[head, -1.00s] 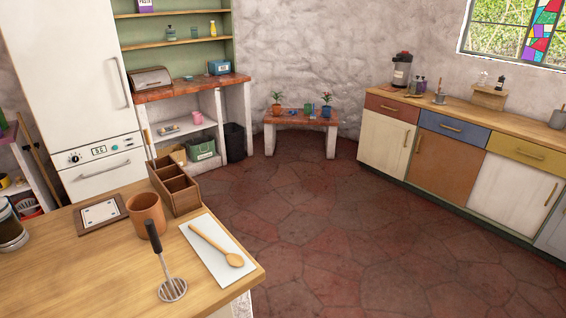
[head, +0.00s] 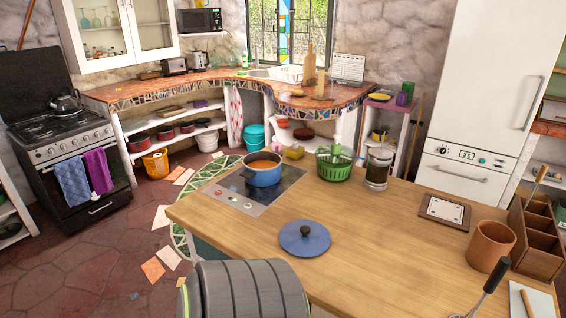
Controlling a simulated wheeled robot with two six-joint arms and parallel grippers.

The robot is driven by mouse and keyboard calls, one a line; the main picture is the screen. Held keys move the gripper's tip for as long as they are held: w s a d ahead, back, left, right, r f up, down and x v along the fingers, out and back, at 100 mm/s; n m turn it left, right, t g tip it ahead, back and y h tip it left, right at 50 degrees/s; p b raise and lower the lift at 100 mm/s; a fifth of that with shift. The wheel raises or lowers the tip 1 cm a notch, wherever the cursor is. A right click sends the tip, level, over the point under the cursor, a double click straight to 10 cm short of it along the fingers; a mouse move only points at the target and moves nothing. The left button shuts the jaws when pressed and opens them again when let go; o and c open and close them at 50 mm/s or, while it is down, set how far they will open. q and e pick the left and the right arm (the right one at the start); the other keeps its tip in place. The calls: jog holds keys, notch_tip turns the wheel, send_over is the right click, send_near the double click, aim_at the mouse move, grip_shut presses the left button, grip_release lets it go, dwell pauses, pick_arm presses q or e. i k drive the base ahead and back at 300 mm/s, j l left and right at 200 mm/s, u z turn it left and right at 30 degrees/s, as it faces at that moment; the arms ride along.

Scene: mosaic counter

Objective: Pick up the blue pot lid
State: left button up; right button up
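The blue pot lid (head: 313,240) lies flat on the wooden counter (head: 391,224) in the head view, with its dark round knob on top. A blue pot (head: 263,172) with orange contents stands uncovered on the cooktop, behind the lid and to its left. Neither of my grippers shows in the head view. A grey rounded shape at the bottom edge, in front of the counter, is not clear enough to name.
The cooktop (head: 236,204) is set into the counter's left end. A green basket (head: 334,165) and a jar (head: 377,169) stand behind the lid. A framed card (head: 444,211), terracotta cup (head: 490,246) and wooden organizer (head: 538,242) stand to the right.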

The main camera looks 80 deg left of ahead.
aim_at(306, 238)
jog(key=u, duration=2.2)
